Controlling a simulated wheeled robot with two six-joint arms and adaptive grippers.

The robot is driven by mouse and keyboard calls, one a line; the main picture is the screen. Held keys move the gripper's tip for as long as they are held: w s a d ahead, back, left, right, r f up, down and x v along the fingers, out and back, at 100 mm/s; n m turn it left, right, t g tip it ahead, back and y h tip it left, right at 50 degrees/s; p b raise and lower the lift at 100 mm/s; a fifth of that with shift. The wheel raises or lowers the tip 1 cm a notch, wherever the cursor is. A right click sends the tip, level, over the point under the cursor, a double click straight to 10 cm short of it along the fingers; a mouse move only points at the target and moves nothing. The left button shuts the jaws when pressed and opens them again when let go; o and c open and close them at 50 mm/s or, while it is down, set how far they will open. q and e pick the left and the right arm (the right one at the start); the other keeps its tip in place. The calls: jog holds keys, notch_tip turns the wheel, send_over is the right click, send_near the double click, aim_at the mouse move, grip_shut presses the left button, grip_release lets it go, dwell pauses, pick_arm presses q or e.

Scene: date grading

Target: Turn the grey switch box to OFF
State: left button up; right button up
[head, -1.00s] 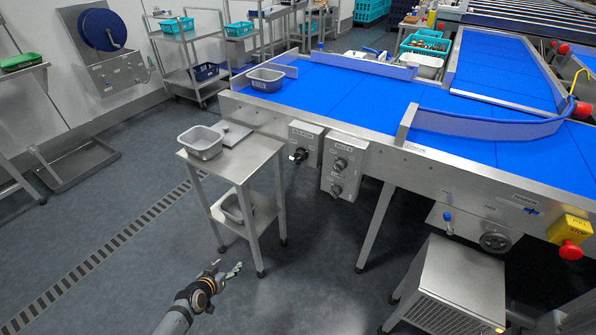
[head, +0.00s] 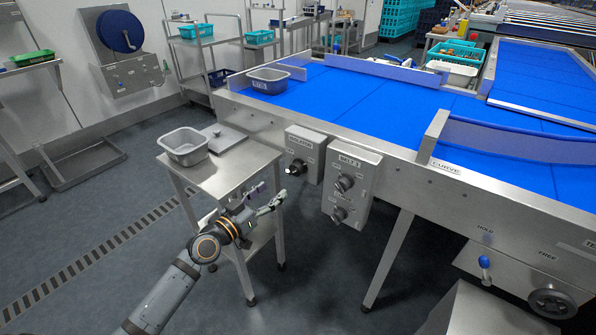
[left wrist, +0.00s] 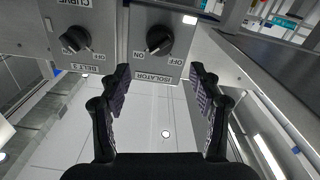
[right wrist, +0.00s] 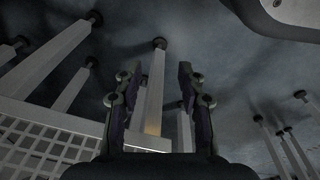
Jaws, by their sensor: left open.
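A grey switch box labelled ISOLATOR (head: 304,168) hangs on the side of the conveyor, with one black knob (head: 297,167). My right gripper (right wrist: 159,72) is open and empty, outside the head view.
A steel stand (head: 222,179) with a grey tub (head: 184,146) stands close to my left arm. The conveyor (head: 400,165) is behind the boxes.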

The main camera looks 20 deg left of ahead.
aim_at(292, 174)
pick_arm(q)
jog(key=x, duration=1)
jog(key=shift+w, duration=0.15)
jog(key=c, duration=1.1)
